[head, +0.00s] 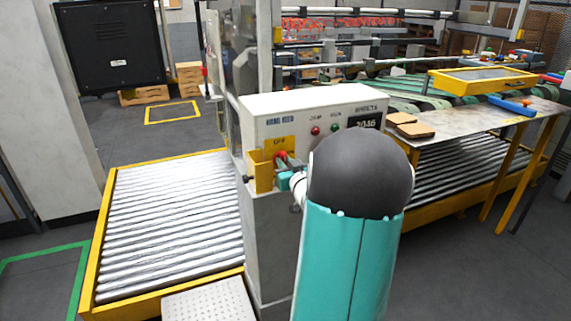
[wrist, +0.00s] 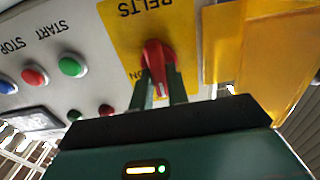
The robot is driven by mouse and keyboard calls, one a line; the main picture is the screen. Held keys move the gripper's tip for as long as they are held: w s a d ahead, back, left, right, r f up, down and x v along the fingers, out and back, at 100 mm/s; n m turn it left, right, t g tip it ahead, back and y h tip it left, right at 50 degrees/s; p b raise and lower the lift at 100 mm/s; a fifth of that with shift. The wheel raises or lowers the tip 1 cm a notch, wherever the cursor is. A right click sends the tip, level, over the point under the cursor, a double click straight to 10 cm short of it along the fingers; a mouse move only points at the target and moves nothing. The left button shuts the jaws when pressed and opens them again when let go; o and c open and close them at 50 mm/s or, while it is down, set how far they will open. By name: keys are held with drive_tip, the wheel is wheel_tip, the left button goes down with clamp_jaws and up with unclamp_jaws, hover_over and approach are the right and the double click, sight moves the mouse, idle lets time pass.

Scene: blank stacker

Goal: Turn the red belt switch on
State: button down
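The red belt switch (wrist: 157,58) sits on a yellow plate marked BELTS (wrist: 140,22), which appears upside down in the wrist view. Part of the word ON shows beside the switch. My gripper (wrist: 161,88) has one dark finger on each side of the red handle, and the handle fills the narrow gap between them. In the head view, the red switch (head: 281,155) is at the left of the control box front, below an OFF label (head: 282,141). My gripper (head: 289,172) is at it, partly hidden by my arm.
Yellow guard pieces (head: 262,172) stand close beside the switch. Green START (wrist: 71,67) and red STOP (wrist: 34,77) buttons are on the same panel. A roller conveyor (head: 175,220) lies left; a table with brown pieces (head: 415,130) stands right.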

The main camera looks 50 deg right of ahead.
drive_tip(key=shift+m, duration=0.3)
drive_tip(key=m, duration=0.9)
drive_tip(key=shift+s+d+f, duration=0.15)
drive_tip(key=shift+d+f, duration=0.05)
drive_tip(key=shift+d+f+m, duration=0.1)
drive_tip(key=shift+m, duration=1.95)
drive_tip(key=shift+f+m, duration=0.1)
drive_tip(key=shift+m, duration=1.95)
drive_tip(key=c, duration=1.4)
unclamp_jaws()
drive_tip(key=shift+s, duration=0.15)
drive_tip(key=shift+o, duration=0.2)
